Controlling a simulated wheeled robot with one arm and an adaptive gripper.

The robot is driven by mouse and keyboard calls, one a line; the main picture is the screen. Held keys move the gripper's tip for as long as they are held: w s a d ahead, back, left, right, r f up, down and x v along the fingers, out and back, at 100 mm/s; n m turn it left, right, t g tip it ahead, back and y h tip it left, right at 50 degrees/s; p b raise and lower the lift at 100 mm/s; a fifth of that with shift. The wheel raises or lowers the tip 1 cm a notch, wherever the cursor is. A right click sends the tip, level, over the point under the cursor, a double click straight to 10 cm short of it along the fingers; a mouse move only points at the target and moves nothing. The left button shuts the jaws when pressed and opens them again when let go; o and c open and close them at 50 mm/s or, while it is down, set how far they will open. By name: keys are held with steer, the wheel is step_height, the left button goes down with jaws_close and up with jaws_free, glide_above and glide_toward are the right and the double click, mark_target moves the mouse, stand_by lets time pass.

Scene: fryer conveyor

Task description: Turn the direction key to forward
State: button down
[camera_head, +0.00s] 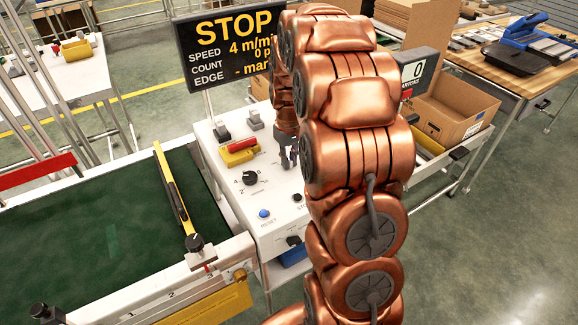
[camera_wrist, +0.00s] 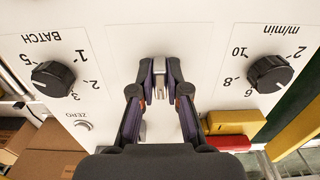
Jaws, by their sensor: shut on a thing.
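My gripper (camera_wrist: 160,82) is at the white sloped control panel (camera_wrist: 115,45), its two fingers closed on a small silver metal piece, the direction key (camera_wrist: 160,90). Most of the key is hidden between the fingertips, so its angle and any direction labels cannot be read. In the head view my gripper (camera_head: 288,157) is at the right part of the panel (camera_head: 222,165), and my copper arm hides much of that area. The display sign (camera_head: 230,45) reads STOP, with speed 4 m/min.
The wrist view is upside down. The BATCH knob (camera_wrist: 53,79) and the m/min speed knob (camera_wrist: 270,74) flank my gripper. A red and yellow block (camera_head: 240,150) sits on the panel. The green conveyor (camera_head: 90,235) lies left; a cardboard box (camera_head: 455,110) stands right.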

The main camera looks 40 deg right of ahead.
steer(key=n+b, duration=0.2)
steer(key=n, duration=0.2)
steer(key=shift+d+n, duration=0.1)
steer(key=shift+n, duration=0.2)
steer(key=n+b, duration=0.1)
steer(key=n, duration=0.3)
steer(key=shift+d, duration=0.1)
stand_by(0.4)
steer(key=c, duration=1.2)
jaws_free()
steer(key=shift+o, duration=0.2)
step_height(320, 180, up, 12)
